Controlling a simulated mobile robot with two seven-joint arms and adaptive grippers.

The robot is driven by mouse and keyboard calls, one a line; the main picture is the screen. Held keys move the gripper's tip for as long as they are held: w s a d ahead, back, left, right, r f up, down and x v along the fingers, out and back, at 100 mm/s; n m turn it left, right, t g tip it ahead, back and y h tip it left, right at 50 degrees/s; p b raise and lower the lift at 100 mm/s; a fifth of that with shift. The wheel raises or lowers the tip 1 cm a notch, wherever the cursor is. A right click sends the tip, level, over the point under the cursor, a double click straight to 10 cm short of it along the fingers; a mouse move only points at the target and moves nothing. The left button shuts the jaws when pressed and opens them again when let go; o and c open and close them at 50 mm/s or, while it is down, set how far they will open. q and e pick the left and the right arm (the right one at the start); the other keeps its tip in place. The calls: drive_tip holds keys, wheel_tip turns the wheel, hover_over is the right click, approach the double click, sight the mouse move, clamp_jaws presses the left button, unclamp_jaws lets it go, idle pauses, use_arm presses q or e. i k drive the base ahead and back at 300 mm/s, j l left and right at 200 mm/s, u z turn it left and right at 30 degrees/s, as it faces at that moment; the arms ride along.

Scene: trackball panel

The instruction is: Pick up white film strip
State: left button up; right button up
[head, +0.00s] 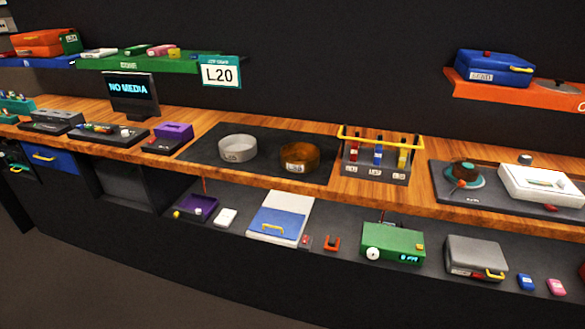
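I cannot single out a white film strip for certain at this distance. A small white flat piece (225,217) lies on the lower shelf, right of a purple tray (196,207). Another whitish flat item (99,53) lies on the green upper shelf at the left. A white box-like tray (519,190) on the counter at the right has a pale insert with a small light piece in it. Neither of my grippers shows in the head view.
A long wooden counter (420,184) crosses the view. It bears a grey ring bowl (237,149), a brown bowl (299,157), a yellow-handled rack (375,174) and a "NO MEDIA" screen (129,90). The lower shelf holds a green device (393,243) and a grey case (475,256).

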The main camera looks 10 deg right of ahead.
sight(561, 184)
drive_tip(key=z, duration=2)
